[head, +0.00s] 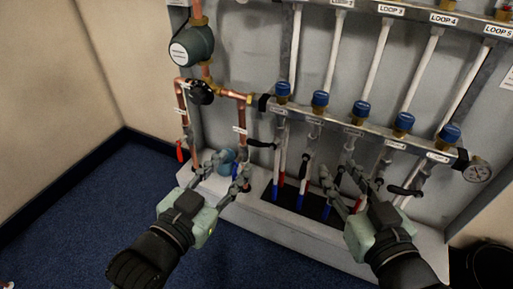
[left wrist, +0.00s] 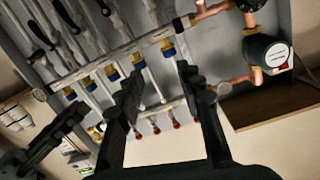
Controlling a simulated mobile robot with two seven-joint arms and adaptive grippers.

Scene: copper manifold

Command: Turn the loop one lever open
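The loop one lever (head: 262,144) is a black handle at the left end of the lower manifold row in the head view. It sticks out to the left, roughly level, from the valve below the first blue cap (head: 283,89). My right gripper (head: 340,168) is open and empty, before the pipes to the right of loop one. Contact with those pipes cannot be told.
A green pump (head: 192,45) and copper pipes are at upper left. A red lever (head: 180,151) hangs below them. A white ledge (head: 300,231) runs along the wall base. Blue carpet (head: 80,215) is clear at left.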

